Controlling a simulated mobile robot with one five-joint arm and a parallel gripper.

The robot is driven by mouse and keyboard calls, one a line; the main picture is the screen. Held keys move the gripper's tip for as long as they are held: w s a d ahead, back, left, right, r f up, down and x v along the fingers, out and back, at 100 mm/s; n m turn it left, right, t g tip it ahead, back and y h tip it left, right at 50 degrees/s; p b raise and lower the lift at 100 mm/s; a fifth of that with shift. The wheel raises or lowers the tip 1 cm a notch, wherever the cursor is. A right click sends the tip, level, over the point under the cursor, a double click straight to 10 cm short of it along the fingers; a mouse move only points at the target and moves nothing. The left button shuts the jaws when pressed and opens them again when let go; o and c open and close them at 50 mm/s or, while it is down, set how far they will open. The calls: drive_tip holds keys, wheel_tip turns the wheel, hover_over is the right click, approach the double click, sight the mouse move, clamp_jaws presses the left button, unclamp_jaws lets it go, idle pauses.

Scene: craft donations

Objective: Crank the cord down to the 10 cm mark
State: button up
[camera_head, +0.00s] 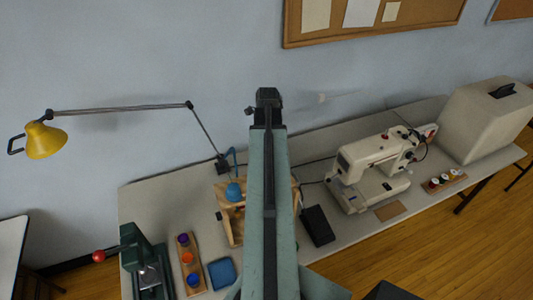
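A wooden frame (229,229) stands on the table, mostly hidden behind my arm. A round blue thing (234,192) sits at its top, and a thin blue cord (234,158) shows just above it. A small dark knob (219,216) is on the frame's left side; I cannot tell whether it is the crank. No 10 cm mark can be made out. My gripper (268,95) is at the far end of my raised arm, against the wall, above and beyond the frame. Its fingers are too small and dark to tell open from shut.
A green device (135,250) with a red-knobbed lever, a wooden rack of coloured spools (188,262) and a blue pad (222,273) are at left. A yellow lamp (45,140) reaches over. A sewing machine (375,165), black pedal (318,225) and beige case (487,122) are right.

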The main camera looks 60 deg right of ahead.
clamp_jaws()
idle(1.3)
